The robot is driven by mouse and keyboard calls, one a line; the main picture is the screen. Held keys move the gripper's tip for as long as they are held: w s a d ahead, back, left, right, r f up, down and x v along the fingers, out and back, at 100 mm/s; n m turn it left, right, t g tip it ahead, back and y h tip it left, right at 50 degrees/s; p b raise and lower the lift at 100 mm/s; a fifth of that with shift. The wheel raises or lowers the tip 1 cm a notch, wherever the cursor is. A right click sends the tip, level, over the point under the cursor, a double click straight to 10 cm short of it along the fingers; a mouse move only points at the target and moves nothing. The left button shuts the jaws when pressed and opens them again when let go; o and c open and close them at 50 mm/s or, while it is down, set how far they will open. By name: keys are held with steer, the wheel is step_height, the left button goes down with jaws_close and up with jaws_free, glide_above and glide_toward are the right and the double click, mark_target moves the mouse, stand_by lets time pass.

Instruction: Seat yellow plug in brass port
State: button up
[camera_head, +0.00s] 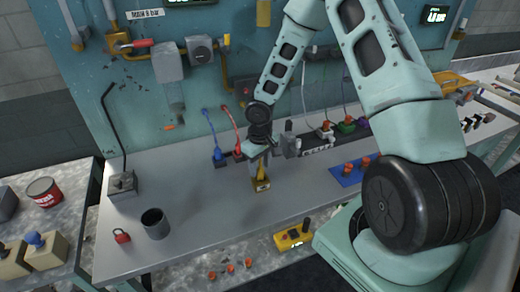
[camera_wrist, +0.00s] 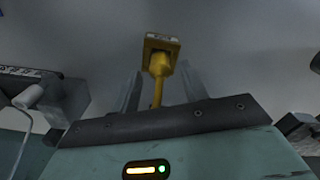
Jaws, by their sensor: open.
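The yellow plug (camera_head: 261,184) stands on the grey bench top, near the middle of the head view. In the wrist view the yellow plug (camera_wrist: 160,64) has a square end and a narrow yellow stem running down toward my gripper's base. My gripper (camera_head: 261,168) is right above the plug with its fingers pointing down. In the wrist view my gripper (camera_wrist: 162,88) is open, with one finger on each side of the plug and gaps between. I cannot pick out the brass port; the arm covers part of the socket strip behind.
A dark socket strip (camera_head: 318,145) runs along the back, with a blue plug (camera_head: 218,155) and a red plug (camera_head: 238,152) left of my gripper. The front middle of the bench is clear.

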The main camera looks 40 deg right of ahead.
step_height(320, 180, up, 10)
steer(key=s+a+r+n, duration=0.2)
steer(key=s+a+r, duration=0.2)
steer(key=a, duration=0.3)
steer(key=s+a+r+n, duration=0.1)
steer(key=s+a+r, duration=0.25)
steer(key=a, duration=0.45)
steer(key=s+a+r+n, duration=0.1)
steer(key=s+a, duration=0.3)
steer(key=s, duration=0.4)
steer(key=s+a+r+n, duration=0.2)
steer(key=s+a+r, duration=0.2)
steer(key=s, duration=0.5)
steer(key=shift+a+r+y, duration=0.15)
steer(key=shift+a+y, duration=0.15)
steer(key=shift+a, duration=0.5)
step_height(320, 180, down, 5)
steer(key=b, duration=0.5)
steer(key=shift+w, duration=0.1)
